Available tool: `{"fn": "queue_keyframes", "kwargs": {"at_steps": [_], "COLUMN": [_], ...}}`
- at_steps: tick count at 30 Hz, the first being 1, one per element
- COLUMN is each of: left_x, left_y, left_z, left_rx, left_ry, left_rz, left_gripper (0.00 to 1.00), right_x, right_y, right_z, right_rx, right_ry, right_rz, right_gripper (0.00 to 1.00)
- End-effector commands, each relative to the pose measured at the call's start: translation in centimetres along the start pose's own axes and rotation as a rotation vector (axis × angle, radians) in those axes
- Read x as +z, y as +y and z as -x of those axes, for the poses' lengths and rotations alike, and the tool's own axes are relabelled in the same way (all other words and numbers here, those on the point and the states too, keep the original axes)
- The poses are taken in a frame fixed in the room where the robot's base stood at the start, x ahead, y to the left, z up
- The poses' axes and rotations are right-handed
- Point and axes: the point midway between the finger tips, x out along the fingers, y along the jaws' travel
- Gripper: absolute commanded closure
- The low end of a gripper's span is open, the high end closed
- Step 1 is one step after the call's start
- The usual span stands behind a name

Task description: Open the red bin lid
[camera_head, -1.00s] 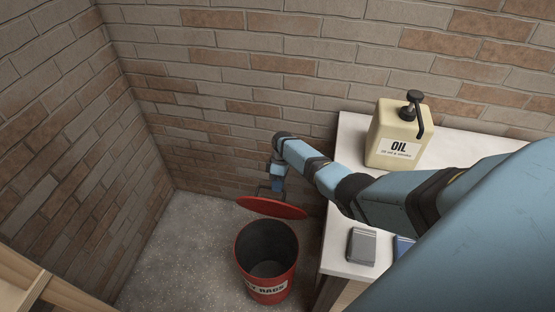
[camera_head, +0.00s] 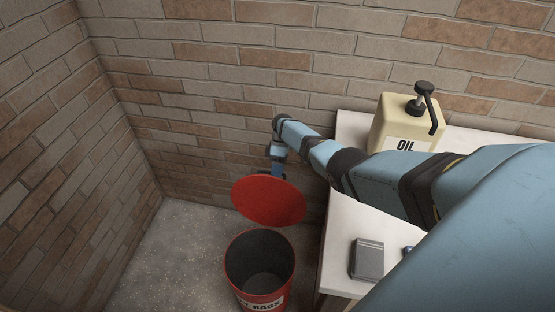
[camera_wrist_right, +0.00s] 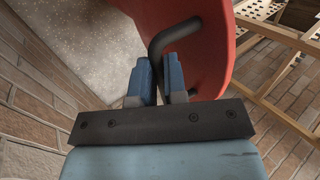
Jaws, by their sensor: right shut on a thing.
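The red bin (camera_head: 260,268) stands on the floor left of the white table, its dark inside showing and part of a label visible on its front. Its round red lid (camera_head: 268,200) is tilted up at the back, the underside facing the head camera. My right gripper (camera_head: 278,172) is behind the lid, partly hidden by it. In the right wrist view my right gripper (camera_wrist_right: 160,82) is shut on the dark bent handle (camera_wrist_right: 175,36) of the lid (camera_wrist_right: 212,50). My left gripper is not in view.
A white table (camera_head: 340,245) stands right of the bin, with a beige oil can (camera_head: 400,128) and a grey box (camera_head: 367,258) on it. Brick walls close in behind and at left. A wooden slatted frame (camera_wrist_right: 275,45) shows in the right wrist view.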

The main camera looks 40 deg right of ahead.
Motion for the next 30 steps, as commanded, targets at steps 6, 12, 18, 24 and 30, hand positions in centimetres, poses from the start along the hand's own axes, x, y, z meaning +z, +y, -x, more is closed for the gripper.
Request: {"fn": "queue_keyframes", "kwargs": {"at_steps": [6, 12, 18, 24, 30], "left_x": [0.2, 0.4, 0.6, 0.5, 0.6], "left_y": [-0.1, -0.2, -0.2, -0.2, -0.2], "left_z": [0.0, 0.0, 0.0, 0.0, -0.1], "left_rx": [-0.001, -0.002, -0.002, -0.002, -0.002], "left_ry": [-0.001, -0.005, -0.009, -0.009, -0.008], "left_rz": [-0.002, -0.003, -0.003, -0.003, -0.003], "left_gripper": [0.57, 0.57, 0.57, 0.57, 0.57], "right_x": [0.3, 0.3, 0.2, 0.1, 0.1], "right_y": [-0.1, -0.1, -0.1, 0.0, 0.0], "right_z": [-1.0, -1.0, -0.6, -0.1, 2.7], "right_rx": [-0.012, -0.012, -0.008, -0.006, -0.003], "right_ry": [-0.01, -0.01, -0.005, -0.003, -0.001], "right_rz": [0.0, 0.0, 0.0, 0.0, 0.0], "right_gripper": [1.0, 0.76, 0.62, 0.62, 0.62]}}
